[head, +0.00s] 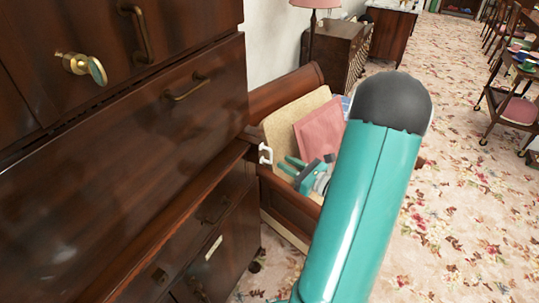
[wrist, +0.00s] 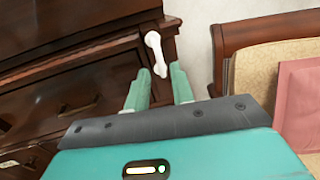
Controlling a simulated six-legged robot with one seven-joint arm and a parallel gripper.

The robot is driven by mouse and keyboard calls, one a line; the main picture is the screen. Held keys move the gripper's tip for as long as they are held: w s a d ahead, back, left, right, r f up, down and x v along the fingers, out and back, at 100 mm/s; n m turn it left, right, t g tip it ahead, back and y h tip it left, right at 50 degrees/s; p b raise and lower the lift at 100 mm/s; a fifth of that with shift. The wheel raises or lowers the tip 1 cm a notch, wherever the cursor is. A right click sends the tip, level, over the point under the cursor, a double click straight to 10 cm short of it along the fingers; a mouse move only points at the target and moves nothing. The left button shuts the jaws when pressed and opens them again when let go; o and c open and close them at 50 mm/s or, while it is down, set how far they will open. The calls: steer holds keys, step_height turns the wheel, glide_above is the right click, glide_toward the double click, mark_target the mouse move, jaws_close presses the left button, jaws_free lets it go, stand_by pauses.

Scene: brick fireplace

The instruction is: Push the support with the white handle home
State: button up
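The support (head: 240,150) is a dark wooden bar at the right end of the desk front. It appears to stick out from the desk in the head view. Its white handle (head: 265,154) is on its front end, and also shows in the wrist view (wrist: 154,48). My gripper (head: 290,166) is just right of the handle in the head view. In the wrist view its two teal fingers (wrist: 160,72) are apart, with the handle's lower end showing between and beyond their tips. Nothing is held. I cannot tell whether a finger touches the handle.
The dark desk (head: 120,150) with drawers fills the left, with a brass key or knob (head: 82,66) above. A wooden seat (head: 290,208) with a beige back and a pink cushion (head: 320,130) stands close behind my gripper. Flowered carpet (head: 450,210) is open at right.

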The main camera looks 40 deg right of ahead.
mark_target(271, 155)
steer(key=w, duration=0.4)
steer(key=w+a, duration=0.1)
steer(key=w, duration=0.2)
steer(key=shift+s, duration=0.1)
steer(key=shift+c, duration=0.2)
jaws_close()
